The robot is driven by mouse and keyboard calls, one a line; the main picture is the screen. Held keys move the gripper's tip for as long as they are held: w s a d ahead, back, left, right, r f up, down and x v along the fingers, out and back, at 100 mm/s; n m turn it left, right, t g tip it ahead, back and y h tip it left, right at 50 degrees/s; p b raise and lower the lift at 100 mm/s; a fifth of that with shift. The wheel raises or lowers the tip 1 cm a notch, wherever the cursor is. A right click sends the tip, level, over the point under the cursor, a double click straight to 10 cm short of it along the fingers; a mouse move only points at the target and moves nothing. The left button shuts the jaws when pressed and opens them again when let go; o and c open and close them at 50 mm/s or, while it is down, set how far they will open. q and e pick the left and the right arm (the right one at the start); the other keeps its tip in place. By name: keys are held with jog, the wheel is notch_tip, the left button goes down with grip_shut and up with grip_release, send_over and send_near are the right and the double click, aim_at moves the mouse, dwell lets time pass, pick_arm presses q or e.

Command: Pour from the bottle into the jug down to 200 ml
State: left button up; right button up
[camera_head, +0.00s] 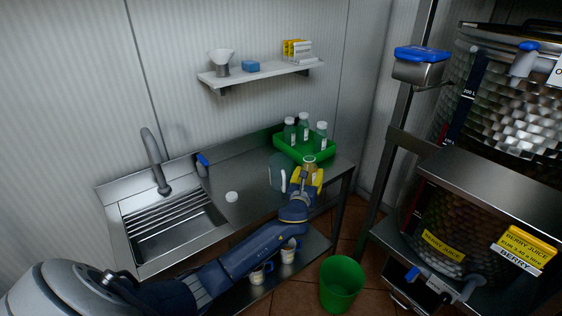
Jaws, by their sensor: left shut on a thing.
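My left gripper (313,181), with yellow fingers, reaches across the steel counter and is shut on a bottle (309,162). Only the bottle's open-looking, tan-rimmed top shows clearly above the fingers; the rest is mostly hidden. The bottle looks about upright. The clear jug (277,171) with a pale handle stands on the counter just left of the gripper. I cannot make out the liquid level in either. A small white round piece, perhaps a cap (231,197), lies on the counter left of the jug. My right gripper is not in view.
A green tray (318,157) with several capped bottles (303,125) stands behind the gripper. A sink (172,233) is at left, a wall shelf (262,73) above. A green bucket (341,283) stands on the floor; a rack with metal tanks (455,225) is at right. Counter left of the jug is mostly clear.

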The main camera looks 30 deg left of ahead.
aim_at(307, 160)
pick_arm(q)
jog(key=shift+r+n, duration=0.15)
jog(key=shift+n, duration=1.35)
jog(key=r, duration=0.4)
jog(key=shift+a+r, duration=0.3)
jog(key=shift+r, duration=0.1)
jog(key=r+n, duration=0.1)
jog(key=a+r+n, duration=0.1)
jog(key=n, duration=0.1)
jog(key=shift+s+r, duration=0.15)
jog(key=shift+r, duration=0.05)
jog(key=shift+r+n, duration=0.1)
jog(key=shift+n, duration=0.2)
jog(key=shift+d+f+n+g, duration=0.1)
jog(key=shift+f+n+g, duration=0.2)
jog(key=shift+n, duration=0.3)
jog(key=shift+d+f+n+h, duration=0.2)
jog(key=shift+d+n+h, duration=0.15)
jog(key=shift+n, duration=0.55)
jog(key=shift+d+f+n, duration=0.15)
jog(key=shift+f+n, duration=0.75)
jog(key=shift+r+n, duration=0.6)
jog(key=shift+n, duration=0.1)
jog(key=shift+a+r+n, duration=0.25)
jog(key=shift+r+n, duration=0.15)
jog(key=shift+n, duration=0.1)
